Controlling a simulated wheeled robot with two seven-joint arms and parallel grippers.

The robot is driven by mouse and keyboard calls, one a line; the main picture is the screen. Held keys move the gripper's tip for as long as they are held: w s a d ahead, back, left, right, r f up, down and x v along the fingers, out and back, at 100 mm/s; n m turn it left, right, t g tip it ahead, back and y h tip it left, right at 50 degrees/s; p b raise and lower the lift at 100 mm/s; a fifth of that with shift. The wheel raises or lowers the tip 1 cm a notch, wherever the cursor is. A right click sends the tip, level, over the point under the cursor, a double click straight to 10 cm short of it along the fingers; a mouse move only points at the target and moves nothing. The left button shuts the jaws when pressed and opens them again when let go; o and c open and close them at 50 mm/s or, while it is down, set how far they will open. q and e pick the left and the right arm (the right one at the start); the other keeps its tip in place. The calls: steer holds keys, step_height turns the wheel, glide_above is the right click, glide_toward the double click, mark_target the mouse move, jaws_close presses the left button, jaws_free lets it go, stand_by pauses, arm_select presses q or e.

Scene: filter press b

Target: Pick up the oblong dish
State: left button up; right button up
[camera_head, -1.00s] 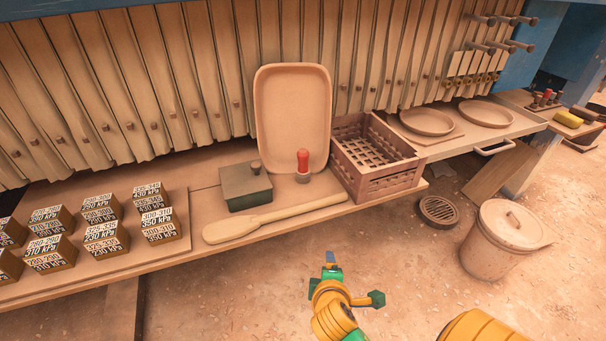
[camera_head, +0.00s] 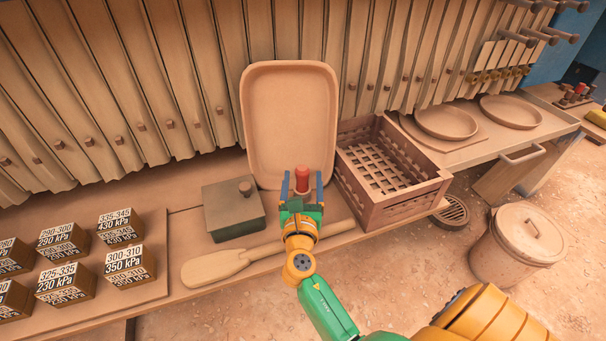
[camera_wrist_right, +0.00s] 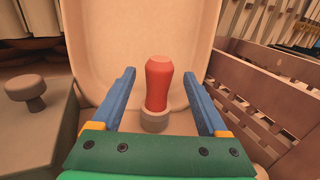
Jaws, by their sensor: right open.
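The oblong dish (camera_head: 289,108) is a tan, round-cornered tray standing upright against the slatted panels at the back of the shelf. It also fills the background of the right wrist view (camera_wrist_right: 110,35). A red-handled object with a grey base (camera_head: 302,179) stands in front of its lower part. My right gripper (camera_head: 302,181) is open in front of the dish. In the right wrist view, its blue fingers (camera_wrist_right: 158,98) stand on either side of the red handle (camera_wrist_right: 158,82), with visible gaps. The fingers hold nothing. My left gripper is not in view.
A dark lidded box (camera_head: 233,210) stands left of the dish. A slatted crate (camera_head: 397,212) stands close on its right. A wooden paddle (camera_head: 215,267) lies along the front edge. Several labelled blocks (camera_head: 130,265) sit at left. Two round dishes (camera_head: 445,121) lie on the right-hand bench.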

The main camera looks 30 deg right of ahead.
steer(key=shift+w+d+r, duration=0.1)
steer(key=shift+w+d, duration=0.2)
steer(key=shift+w, duration=0.1)
steer(key=x, duration=0.4)
steer(key=shift+w+f+b, duration=0.15)
steer(key=shift+f+b, duration=0.15)
steer(key=shift+b, duration=0.05)
steer(key=shift+a+r, duration=0.1)
steer(key=shift+c, duration=0.9)
jaws_close()
